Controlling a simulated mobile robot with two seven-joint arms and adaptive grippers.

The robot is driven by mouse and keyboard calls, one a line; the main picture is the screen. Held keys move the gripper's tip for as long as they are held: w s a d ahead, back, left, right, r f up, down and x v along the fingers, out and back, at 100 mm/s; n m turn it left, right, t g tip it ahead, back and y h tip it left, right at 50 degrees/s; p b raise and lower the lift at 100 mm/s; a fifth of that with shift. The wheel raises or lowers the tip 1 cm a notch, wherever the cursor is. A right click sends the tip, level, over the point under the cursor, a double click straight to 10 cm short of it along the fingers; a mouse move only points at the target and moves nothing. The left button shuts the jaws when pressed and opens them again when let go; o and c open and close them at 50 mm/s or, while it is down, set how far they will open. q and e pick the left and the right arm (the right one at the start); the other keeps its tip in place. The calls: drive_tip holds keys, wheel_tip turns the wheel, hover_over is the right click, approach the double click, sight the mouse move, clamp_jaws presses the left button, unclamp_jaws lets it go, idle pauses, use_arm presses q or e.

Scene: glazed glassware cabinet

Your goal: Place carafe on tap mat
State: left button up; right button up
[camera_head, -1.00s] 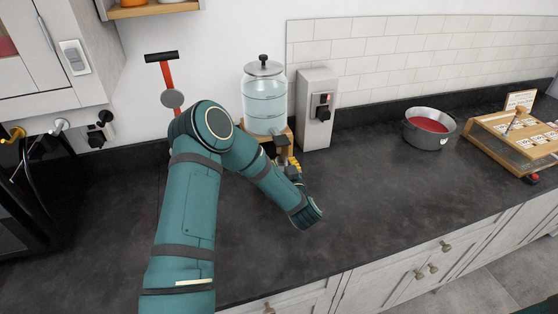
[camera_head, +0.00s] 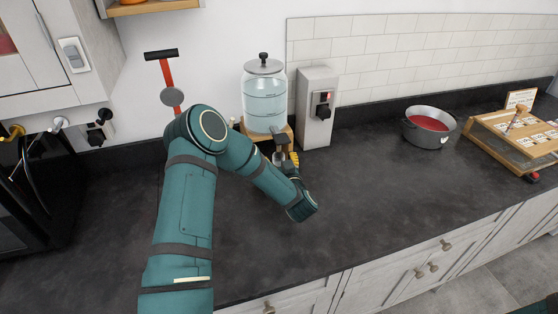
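A glass water dispenser (camera_head: 264,97) with a grey lid stands on a wooden stand (camera_head: 287,133) against the back wall. My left arm reaches toward the front of this stand. My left gripper (camera_head: 285,160) is small and partly hidden there, just below the dispenser, beside something yellow. A small pale shape shows at its fingers, but I cannot tell whether it is a carafe. I cannot make out the fingers' opening. No carafe or tap mat is clearly visible; my arm covers part of the counter there. My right gripper is out of view.
A grey box with a black knob (camera_head: 317,108) stands close right of the dispenser. A metal pot with red contents (camera_head: 429,127) and a wooden rack (camera_head: 515,142) are further right. The dark counter (camera_head: 370,190) between is clear. A red-handled tool (camera_head: 167,74) is behind my arm.

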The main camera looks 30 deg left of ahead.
use_arm(q)
drive_tip(key=v, duration=1.2)
drive_tip(key=shift+r+b, duration=0.15)
drive_tip(key=shift+b, duration=0.3)
